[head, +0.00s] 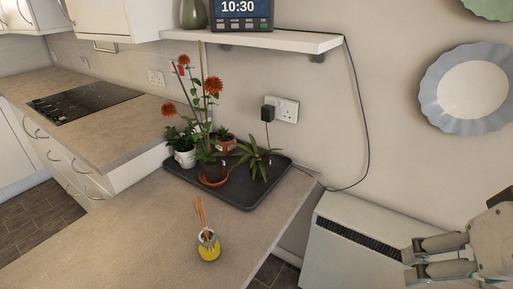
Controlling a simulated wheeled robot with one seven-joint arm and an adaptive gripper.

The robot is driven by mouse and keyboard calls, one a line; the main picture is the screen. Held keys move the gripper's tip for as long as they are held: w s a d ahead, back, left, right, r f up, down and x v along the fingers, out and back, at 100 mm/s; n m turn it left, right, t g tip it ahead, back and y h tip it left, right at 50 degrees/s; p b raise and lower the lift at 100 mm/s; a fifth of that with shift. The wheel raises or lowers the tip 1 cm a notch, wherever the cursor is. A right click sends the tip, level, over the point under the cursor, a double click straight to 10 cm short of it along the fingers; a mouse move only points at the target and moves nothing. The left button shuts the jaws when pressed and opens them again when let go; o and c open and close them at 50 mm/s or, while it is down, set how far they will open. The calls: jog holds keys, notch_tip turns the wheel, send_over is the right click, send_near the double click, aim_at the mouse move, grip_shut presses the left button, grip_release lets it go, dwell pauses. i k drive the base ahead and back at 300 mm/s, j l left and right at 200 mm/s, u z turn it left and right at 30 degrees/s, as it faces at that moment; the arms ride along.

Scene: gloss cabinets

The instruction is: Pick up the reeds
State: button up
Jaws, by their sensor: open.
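The reeds (201,217) are several thin tan sticks standing in a small yellow and glass bottle (208,245). They lean slightly apart at the top. The bottle stands upright on the beige worktop (150,230), near its right edge. My gripper (408,264) is at the lower right of the head view, in front of the white heater. It is open and empty, well to the right of the reeds and apart from them.
A dark tray (238,198) with several potted plants stands behind the bottle. A white shelf (285,40) with a digital clock (242,12) is above. A black cable hangs by the socket (284,109). A white heater (345,240) stands right of the worktop. The worktop left of the bottle is clear.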

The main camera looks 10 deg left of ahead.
aim_at(204, 226)
jog(key=u, duration=1.05)
jog(key=k, duration=0.25)
